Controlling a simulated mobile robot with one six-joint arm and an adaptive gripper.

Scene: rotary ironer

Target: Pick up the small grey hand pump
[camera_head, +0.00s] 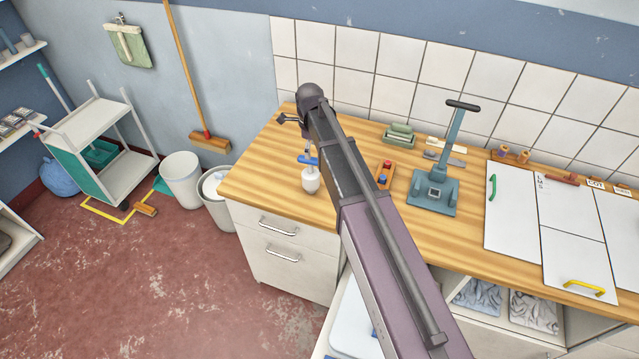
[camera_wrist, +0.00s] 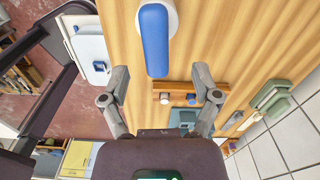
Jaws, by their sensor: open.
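The thing I take for the small hand pump has a pale, whitish-grey rounded body (camera_head: 311,181) and a blue handle on top. It stands at the left end of the wooden worktop. In the wrist view its long blue handle (camera_wrist: 154,40) points down toward my gripper (camera_wrist: 158,76), with the pale body partly hidden beneath it. My gripper is open, one finger on each side of the line of the handle. The handle's near end shows between the fingertips. I cannot tell the height gap. In the head view my gripper (camera_head: 306,149) is small, just above the pump.
A red-brown block with knobs (camera_head: 384,174) and a blue-grey stand with a T-handle (camera_head: 433,190) are to the right. Green blocks (camera_head: 399,136) lie near the tiled wall. White boards (camera_head: 513,220) cover the right side. Bare wood surrounds the pump; bins (camera_head: 181,180) stand left.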

